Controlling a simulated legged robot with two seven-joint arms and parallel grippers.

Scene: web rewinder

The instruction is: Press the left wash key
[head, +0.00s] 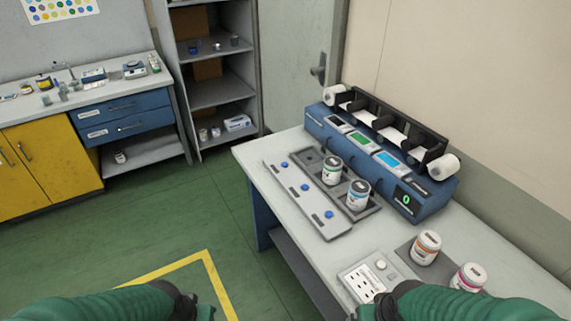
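A blue web rewinder (385,165) stands on the bench, with white rolls at both ends and white web along its top. No readable label marks a wash key. My green-sleeved arms show at the bottom edge, ending in dark wrist parts. Neither gripper's fingers are visible.
Two white jars (332,170) (358,194) stand in a dark tray (311,157). Two more jars (425,247) (468,277) stand on a grey mat (408,252) near a white control box (363,281). The bench's left edge borders open green floor.

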